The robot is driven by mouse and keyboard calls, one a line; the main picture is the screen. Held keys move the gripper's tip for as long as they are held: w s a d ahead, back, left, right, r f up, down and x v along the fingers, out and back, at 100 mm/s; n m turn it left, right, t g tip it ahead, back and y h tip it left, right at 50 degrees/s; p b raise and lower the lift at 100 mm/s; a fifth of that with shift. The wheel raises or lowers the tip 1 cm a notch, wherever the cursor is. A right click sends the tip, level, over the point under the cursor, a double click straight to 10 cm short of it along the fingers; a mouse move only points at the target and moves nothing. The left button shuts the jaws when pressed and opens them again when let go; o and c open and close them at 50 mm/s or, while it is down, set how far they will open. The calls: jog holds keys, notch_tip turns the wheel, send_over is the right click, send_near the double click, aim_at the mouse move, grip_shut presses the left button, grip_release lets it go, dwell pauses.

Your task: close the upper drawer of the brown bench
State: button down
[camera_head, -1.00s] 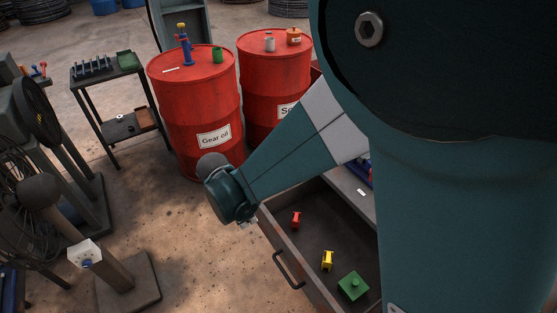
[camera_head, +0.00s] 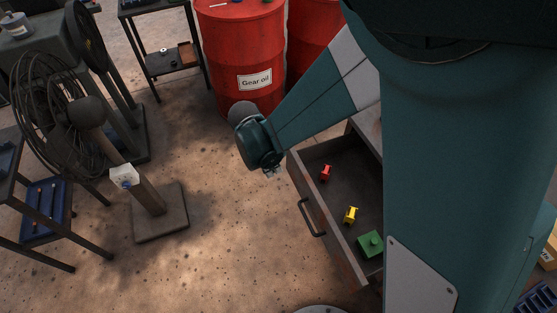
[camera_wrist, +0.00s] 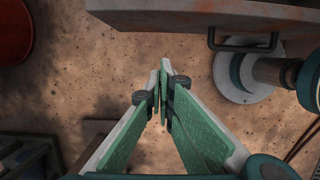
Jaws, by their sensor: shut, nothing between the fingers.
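The drawer (camera_head: 330,228) of the bench is pulled out, its front and dark handle (camera_head: 312,218) facing the open floor. Inside lie a red item (camera_head: 325,173), a yellow item (camera_head: 351,215) and a green item (camera_head: 370,244). The bench is mostly hidden behind my arm. My gripper (camera_head: 273,173) shows only as a small tip, just left of the drawer's far front corner. In the wrist view my gripper (camera_wrist: 162,70) has its green-padded fingers together and empty. The drawer front (camera_wrist: 200,17) and its handle (camera_wrist: 243,45) lie beyond the fingertips there, apart from them.
A red drum (camera_head: 243,60) labelled "Gear oil" stands behind, with another red drum (camera_head: 313,35) beside it. The floor before the drawer is clear.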

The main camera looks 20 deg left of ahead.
jog(key=w+d+f+b, duration=0.3)
jog(key=w+d+f, duration=0.1)
jog(key=f, duration=0.4)
jog(key=shift+w+d+f, duration=0.15)
jog(key=shift+f, duration=0.1)
dwell(0.6)
jog(key=w+d+b, duration=0.1)
jog(key=w+d, duration=2)
jog(key=shift+b, duration=0.3)
